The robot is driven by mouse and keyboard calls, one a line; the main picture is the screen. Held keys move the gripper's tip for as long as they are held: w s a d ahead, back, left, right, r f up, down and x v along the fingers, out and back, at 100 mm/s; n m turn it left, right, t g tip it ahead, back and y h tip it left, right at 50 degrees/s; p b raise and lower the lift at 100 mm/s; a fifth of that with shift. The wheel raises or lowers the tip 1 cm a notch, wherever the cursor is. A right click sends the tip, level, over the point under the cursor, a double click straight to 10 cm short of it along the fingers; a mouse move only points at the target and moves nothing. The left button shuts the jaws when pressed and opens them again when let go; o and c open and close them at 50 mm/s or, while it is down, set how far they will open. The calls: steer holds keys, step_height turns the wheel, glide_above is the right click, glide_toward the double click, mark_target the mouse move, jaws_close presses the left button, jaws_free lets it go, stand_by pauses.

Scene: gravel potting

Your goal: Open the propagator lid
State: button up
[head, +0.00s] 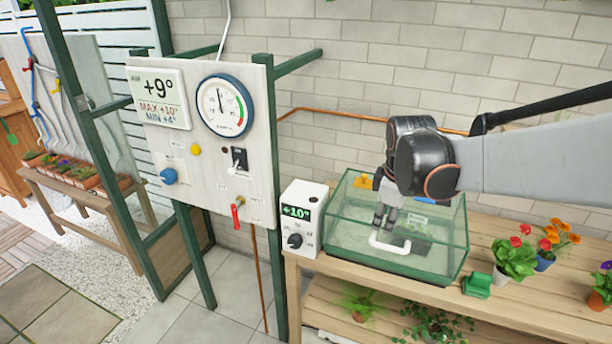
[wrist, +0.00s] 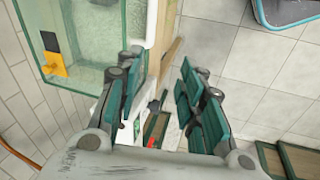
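The propagator (head: 452,262) is a clear glass box with green edges, standing on the wooden bench. Its glass lid looks closed, with a white bar handle (head: 390,245) at the front. My gripper (head: 383,222) is above the propagator, pointing down, with its fingertips just behind and above the handle in the picture. In the wrist view my gripper (wrist: 160,62) has its dark green fingers spread apart with nothing between them. The propagator's glass (wrist: 95,75) shows at upper left there, and the white handle (wrist: 151,22) shows just beyond the fingertips. I see no contact with it.
A white control box (head: 302,215) reading +10° stands left of the propagator. A gauge panel (head: 215,140) rises further left. Potted flowers (head: 515,258) and a small green block (head: 477,285) stand to the right. A brick wall is behind. A yellow tab (wrist: 55,65) sits on the propagator.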

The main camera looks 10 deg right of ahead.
mark_target(389, 246)
steer(key=shift+n+g, duration=0.7)
steer(key=shift+n, duration=0.1)
steer(key=w+d+f, duration=0.1)
steer(key=f, duration=0.3)
steer(key=w+d+f+b, duration=0.1)
steer(key=d+f, duration=0.1)
steer(key=f, duration=0.3)
steer(key=w+d+f+b, duration=0.1)
steer(key=w+d+f, duration=0.1)
steer(key=f, duration=0.3)
steer(key=shift+d+f, duration=0.1)
steer(key=shift+f, duration=0.1)
jaws_close()
